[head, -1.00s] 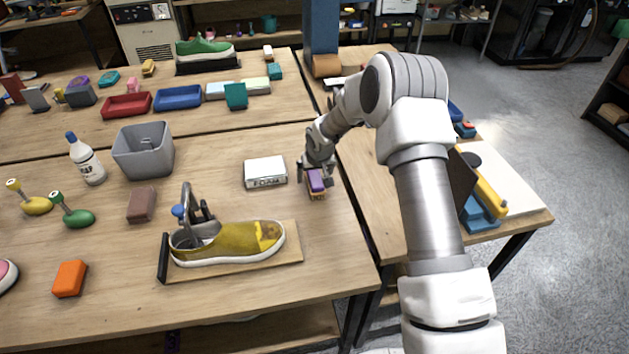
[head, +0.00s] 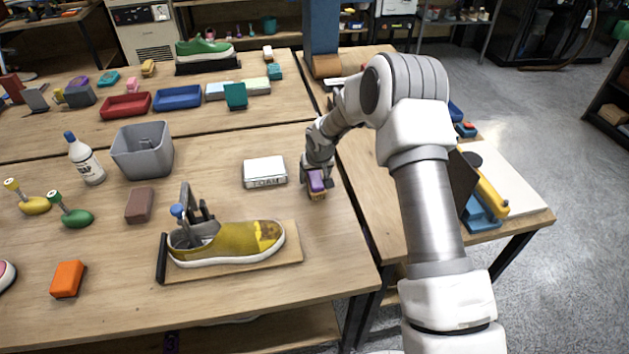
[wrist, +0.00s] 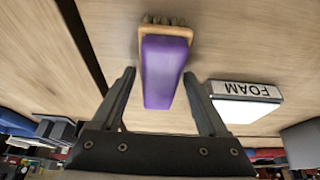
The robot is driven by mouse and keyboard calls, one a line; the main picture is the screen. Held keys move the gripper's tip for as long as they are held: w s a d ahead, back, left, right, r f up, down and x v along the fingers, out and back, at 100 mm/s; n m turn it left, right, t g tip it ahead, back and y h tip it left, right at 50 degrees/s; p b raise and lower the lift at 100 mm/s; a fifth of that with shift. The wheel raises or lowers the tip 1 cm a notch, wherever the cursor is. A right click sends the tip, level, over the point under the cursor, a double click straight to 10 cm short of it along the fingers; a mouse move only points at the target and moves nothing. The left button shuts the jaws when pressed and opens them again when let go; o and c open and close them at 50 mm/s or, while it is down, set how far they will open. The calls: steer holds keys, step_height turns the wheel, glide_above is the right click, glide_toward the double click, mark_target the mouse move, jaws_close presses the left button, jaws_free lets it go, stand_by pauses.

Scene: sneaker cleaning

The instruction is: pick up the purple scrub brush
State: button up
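The purple scrub brush (head: 316,182) is on the right part of the front workbench (head: 225,320), right of the white foam box. In the wrist view the brush (wrist: 164,72) shows its purple top, with a tan wooden body and dark bristles at the far end. My gripper (head: 317,180) is over the brush. In the wrist view my gripper (wrist: 160,74) has one finger on each side of it. A thin gap shows by the left finger; the right fingertip is very close to the brush, and contact there cannot be told.
The white foam box (head: 265,172) is close to my gripper's left. A yellow sneaker (head: 230,243) sits on a wooden stand nearer the front. A grey bin (head: 143,152) is farther left. The right bench holds a yellow-and-blue tool (head: 486,200).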

mark_target(318, 175)
steer(key=c, duration=1.1)
steer(key=shift+r, duration=0.1)
steer(key=shift+c, duration=0.2)
steer(key=shift+r+p, duration=0.3)
steer(key=shift+p, duration=0.35)
steer(key=r, duration=0.3)
steer(key=d+r+b, duration=0.1)
steer(key=shift+s+r, duration=0.25)
steer(key=s+d+r, duration=0.6)
steer(key=d, duration=0.2)
steer(key=shift+d, duration=0.35)
steer(key=shift+r, duration=0.1)
